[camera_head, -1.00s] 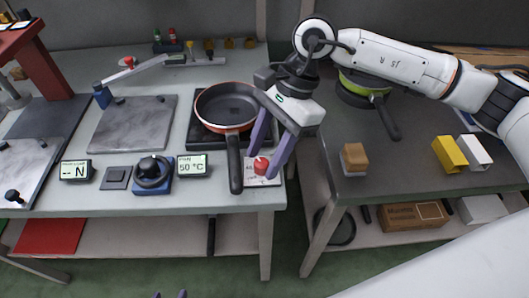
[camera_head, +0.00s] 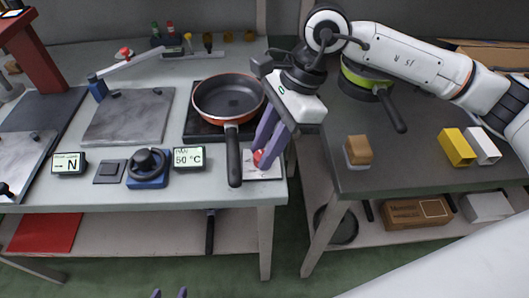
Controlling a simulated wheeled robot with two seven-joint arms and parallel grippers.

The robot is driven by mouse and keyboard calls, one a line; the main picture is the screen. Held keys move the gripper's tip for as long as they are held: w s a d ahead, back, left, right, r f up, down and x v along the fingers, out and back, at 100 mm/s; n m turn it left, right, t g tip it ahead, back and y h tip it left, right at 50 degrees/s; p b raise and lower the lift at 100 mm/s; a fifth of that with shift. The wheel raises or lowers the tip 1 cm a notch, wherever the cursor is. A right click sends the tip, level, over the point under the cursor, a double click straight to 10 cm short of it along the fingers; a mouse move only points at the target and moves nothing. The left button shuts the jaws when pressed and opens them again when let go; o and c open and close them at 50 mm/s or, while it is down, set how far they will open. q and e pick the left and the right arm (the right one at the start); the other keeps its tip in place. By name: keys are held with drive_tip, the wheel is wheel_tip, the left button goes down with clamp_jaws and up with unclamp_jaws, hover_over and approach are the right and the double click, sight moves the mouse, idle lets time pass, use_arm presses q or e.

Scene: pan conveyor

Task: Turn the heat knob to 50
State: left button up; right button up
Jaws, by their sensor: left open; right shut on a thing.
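The red heat knob (camera_head: 257,156) sits on a white plate (camera_head: 262,174) at the front right corner of the left table. My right gripper (camera_head: 265,160) points down at it, its purple fingers closed around the knob and partly hiding it. The plate's markings and the knob's pointer are too small to read. The pan display (camera_head: 189,158) reads 50 °C. My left gripper (camera_head: 169,294) shows only its two purple fingertips at the bottom edge, apart and empty, away from the table.
An orange-rimmed pan (camera_head: 229,97) stands on a dark hob left of my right gripper, its handle reaching forward close to the knob plate. A black knob on a blue base (camera_head: 149,165) is further left. A wooden-topped block (camera_head: 358,150) stands on the right table.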

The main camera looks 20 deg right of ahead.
drive_tip(key=shift+f, duration=0.1)
drive_tip(key=shift+m, duration=0.3)
drive_tip(key=o, duration=1)
drive_tip(key=shift+o, duration=0.2)
drive_tip(key=shift+r, duration=0.2)
drive_tip(key=shift+d+r, duration=0.15)
drive_tip(key=shift+r, duration=0.1)
drive_tip(key=v, duration=0.9)
drive_tip(key=shift+r, duration=0.3)
drive_tip(key=shift+s+d, duration=0.1)
drive_tip(key=shift+s, duration=0.05)
